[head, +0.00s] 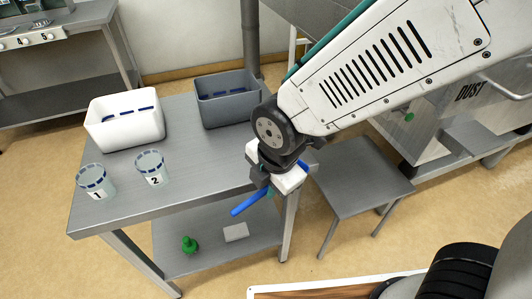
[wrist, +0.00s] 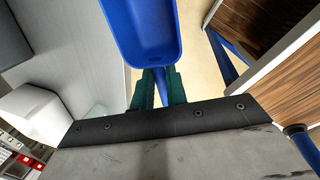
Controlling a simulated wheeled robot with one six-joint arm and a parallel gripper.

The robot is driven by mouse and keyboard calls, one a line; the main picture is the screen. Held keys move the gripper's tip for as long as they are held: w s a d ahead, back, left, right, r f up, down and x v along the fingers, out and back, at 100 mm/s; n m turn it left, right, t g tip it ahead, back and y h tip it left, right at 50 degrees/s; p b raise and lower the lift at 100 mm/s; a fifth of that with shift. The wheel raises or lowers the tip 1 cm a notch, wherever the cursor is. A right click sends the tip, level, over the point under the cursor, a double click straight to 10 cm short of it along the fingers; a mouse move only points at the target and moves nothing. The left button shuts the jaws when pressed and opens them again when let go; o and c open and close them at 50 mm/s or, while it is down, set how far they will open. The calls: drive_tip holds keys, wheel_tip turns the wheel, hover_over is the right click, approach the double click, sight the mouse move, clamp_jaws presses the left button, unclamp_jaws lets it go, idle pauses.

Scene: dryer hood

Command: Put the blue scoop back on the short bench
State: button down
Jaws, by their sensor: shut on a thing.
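My gripper (head: 268,190) is shut on the blue scoop (head: 247,203), over the right front edge of the grey table. In the head view, part of the scoop is hidden behind the gripper. In the wrist view, the scoop's blue bowl (wrist: 150,32) extends beyond the green fingers (wrist: 156,90). A low grey bench (head: 362,172) stands just right of the table, apparently the short bench; its visible top is bare. The arm hides some of its back edge.
The grey table (head: 200,170) holds a white bin (head: 125,122), a grey bin (head: 225,98) and cups marked 1 (head: 97,182) and 2 (head: 151,168). A green object (head: 189,244) and grey block (head: 236,232) lie on its lower shelf. A grey cabinet (head: 440,110) stands behind the bench.

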drive_tip(key=w+a, duration=0.1)
drive_tip(key=w, duration=0.3)
drive_tip(key=w+a+f, duration=0.1)
drive_tip(key=w, duration=0.4)
drive_tip(key=w+a+f, duration=0.1)
drive_tip(key=w+a, duration=0.1)
drive_tip(key=w, duration=0.3)
drive_tip(key=shift+d+x, duration=0.2)
drive_tip(key=shift+x, duration=1.5)
drive_tip(key=shift+s+f, duration=0.15)
drive_tip(key=c, duration=1.4)
unclamp_jaws()
drive_tip(key=v, duration=1.2)
